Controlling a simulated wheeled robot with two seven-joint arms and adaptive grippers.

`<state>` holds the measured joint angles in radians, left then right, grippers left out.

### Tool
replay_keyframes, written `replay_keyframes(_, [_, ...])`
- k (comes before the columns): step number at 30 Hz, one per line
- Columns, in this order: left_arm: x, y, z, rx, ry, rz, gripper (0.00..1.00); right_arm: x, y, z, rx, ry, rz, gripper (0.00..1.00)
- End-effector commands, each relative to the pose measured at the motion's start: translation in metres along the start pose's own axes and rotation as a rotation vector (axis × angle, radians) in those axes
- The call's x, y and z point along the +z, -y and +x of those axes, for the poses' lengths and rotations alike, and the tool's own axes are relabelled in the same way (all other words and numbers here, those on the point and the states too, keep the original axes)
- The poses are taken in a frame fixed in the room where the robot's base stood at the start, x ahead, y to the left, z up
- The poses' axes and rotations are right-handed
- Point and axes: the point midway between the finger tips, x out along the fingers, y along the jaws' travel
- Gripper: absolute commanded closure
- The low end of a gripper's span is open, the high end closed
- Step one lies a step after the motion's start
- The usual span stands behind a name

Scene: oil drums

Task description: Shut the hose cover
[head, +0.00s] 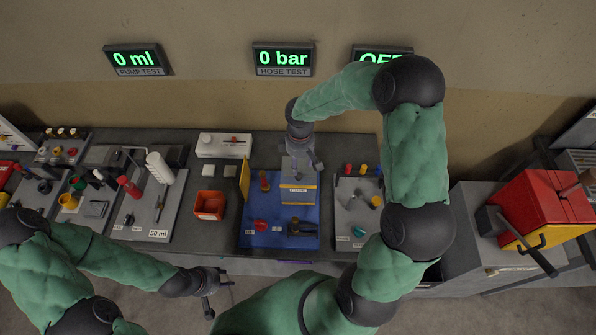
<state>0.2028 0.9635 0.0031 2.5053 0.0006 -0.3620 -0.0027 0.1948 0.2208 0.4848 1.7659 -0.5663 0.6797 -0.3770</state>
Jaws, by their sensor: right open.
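The blue hose test board (268,238) lies on the bench below the "0 bar" sign. A yellow panel (245,178) stands upright at its left edge and looks like the hose cover, standing open. A grey block with a yellow stripe (298,188) is on the board's back right part. My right gripper (302,168) is open and points down at the block's top; I cannot tell whether it touches. My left gripper (214,288) is low, in front of the bench edge, away from the board; its finger opening is unclear.
The board also carries a red part (260,225) and a dark fitting (301,228). An orange bin (209,205) stands left of it. A grey board (356,215) with small coloured parts is to the right, partly behind my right arm. A red box (545,212) stands far right.

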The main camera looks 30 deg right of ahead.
Motion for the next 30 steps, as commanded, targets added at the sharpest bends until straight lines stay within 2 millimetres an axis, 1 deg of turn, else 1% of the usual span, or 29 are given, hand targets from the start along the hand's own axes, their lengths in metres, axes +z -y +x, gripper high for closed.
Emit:
replay_keyframes(1, [-0.001,0.000,-0.001,0.000,-0.002,0.000,0.60,0.001,0.001,0.011,-0.004,0.005,0.000,0.50])
replay_keyframes(6, [-0.002,-0.001,-0.003,0.000,-0.003,0.000,0.60,0.001,0.001,0.042,-0.004,0.004,0.000,0.50])
replay_keyframes(12, [-0.001,-0.001,-0.004,0.000,-0.003,0.000,0.60,0.000,0.001,0.067,-0.003,0.001,0.000,0.50])
replay_keyframes(15, [-0.001,-0.002,-0.004,0.000,-0.003,0.000,0.60,0.000,0.001,0.075,-0.002,0.001,0.001,0.50])
replay_keyframes(18, [-0.001,-0.002,-0.004,0.000,-0.003,0.000,0.60,0.000,0.001,0.078,-0.002,0.000,0.001,0.50])
replay_keyframes(26, [-0.001,-0.002,-0.004,0.000,-0.003,0.000,0.60,0.000,0.001,0.079,-0.001,-0.001,0.001,0.50])
replay_keyframes(29, [-0.001,-0.002,-0.004,0.000,-0.003,0.000,0.60,0.000,0.001,0.079,-0.001,0.000,0.001,0.75])
replay_keyframes(30, [-0.001,-0.002,-0.004,0.000,-0.003,0.000,0.60,0.000,0.001,0.079,-0.001,0.000,0.001,0.86])
